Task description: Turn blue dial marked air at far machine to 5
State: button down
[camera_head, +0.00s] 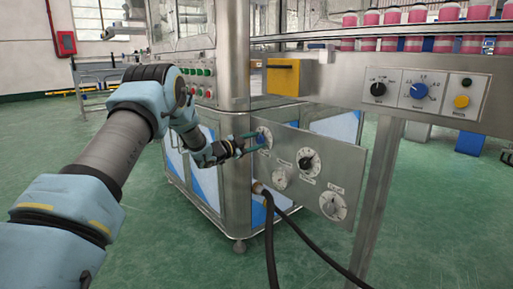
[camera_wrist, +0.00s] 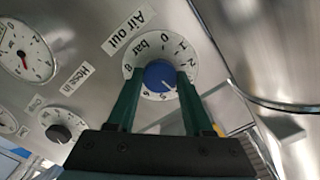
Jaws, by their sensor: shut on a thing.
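The blue dial (camera_wrist: 159,75) sits on a white round scale on a metal panel, under a label reading "Air out". The scale reads "bar" and its numbers run round the dial. A white mark on the dial seems to point to the lower right in the wrist view; the number there is too small to read surely. My gripper (camera_wrist: 158,82) is shut on the dial, one green finger at each side. In the head view my gripper (camera_head: 252,141) reaches the blue dial (camera_head: 262,138) at the panel's upper left.
The panel (camera_head: 340,165) also bears a black knob (camera_head: 308,160) and white gauges (camera_head: 333,206). Black hoses (camera_head: 270,235) hang below it. A nearer panel (camera_head: 425,88) at the right has another blue dial (camera_head: 419,91). The green floor is open at the left.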

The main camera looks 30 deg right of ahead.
jog(key=m+b, duration=0.1)
jog(key=m, duration=0.1)
jog(key=m+b, duration=0.1)
jog(key=b, duration=0.1)
jog(key=shift+f+m, duration=0.3)
jog(key=shift+m, duration=0.1)
jog(key=m+b, duration=0.3)
jog(key=m, duration=0.1)
jog(key=shift+r, duration=0.2)
jog(key=shift+c, duration=1.5)
grip_release()
jog(key=shift+a, duration=0.1)
jog(key=s+a+p, duration=0.1)
jog(key=s+a, duration=0.1)
jog(key=a, duration=0.8)
jog(key=shift+a+p, duration=0.25)
jog(key=shift+p, duration=0.15)
